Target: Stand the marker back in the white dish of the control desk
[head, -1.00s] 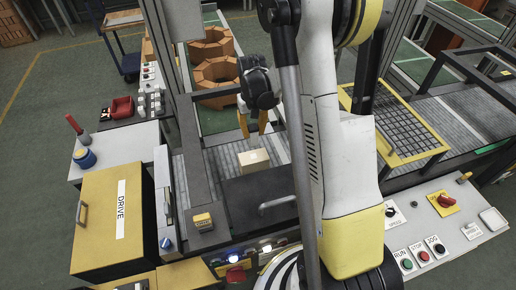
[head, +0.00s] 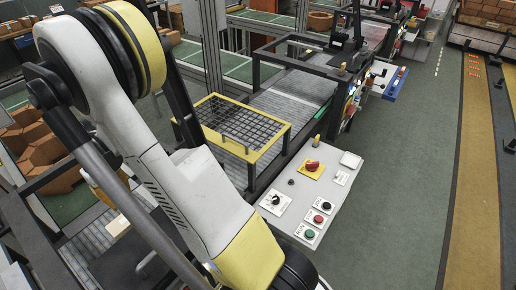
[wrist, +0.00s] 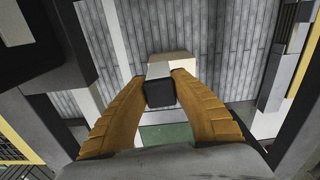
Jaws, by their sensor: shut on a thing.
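My gripper (wrist: 158,78) is shut on a short piece with a black end and a pale grey part, which I take to be the marker (wrist: 159,94). It sits between the tan fingertips in the wrist view, seen nearly end-on. In the head view my arm hides most of the gripper and the held piece. The white dish (head: 350,160) is at the far right corner of the pale control desk (head: 301,221) and looks empty. The gripper is well to the left of the desk, above the conveyor area.
A cream box (head: 118,225) lies on the grey roller conveyor below my gripper. A yellow-framed mesh guard (head: 237,125) stands just behind the desk. The desk carries a red knob (head: 312,167), a black selector (head: 275,200) and push buttons. Open floor (head: 400,190) is to the right.

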